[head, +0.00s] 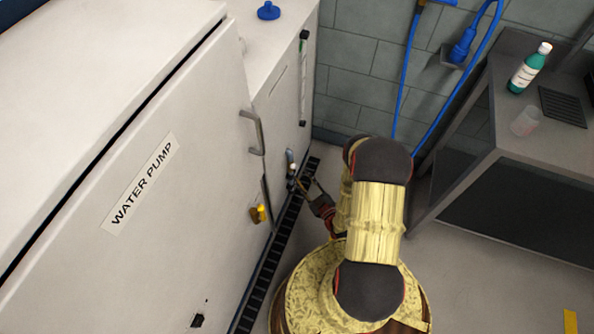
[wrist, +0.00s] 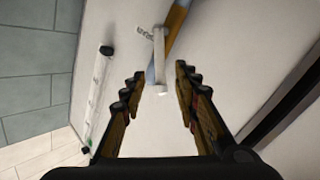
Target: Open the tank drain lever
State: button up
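The drain lever is a pale, short bar (wrist: 158,60) on the white tank panel (wrist: 230,50), beside small, partly hidden lettering. A blue and tan strip shows behind it. In the head view a small pale lever (head: 290,158) sits low on the tank front, just beyond my gripper (head: 309,186). In the wrist view my gripper (wrist: 160,76) is open, its fingers on either side of the lever's lower end. I see no clear contact, and the depth between fingers and lever is hard to tell.
A clear gauge tube (wrist: 96,97) with black ends stands left of the lever. In the head view are the water pump cabinet (head: 80,130), its handle (head: 254,132), a yellow valve (head: 258,213), a floor grate (head: 262,275) and a grey bench (head: 470,130) at right.

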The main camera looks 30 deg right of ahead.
aim_at(294, 166)
jog(key=shift+w+b, duration=0.75)
jog(key=shift+w, duration=1.95)
jog(key=c, duration=0.3)
grip_shut()
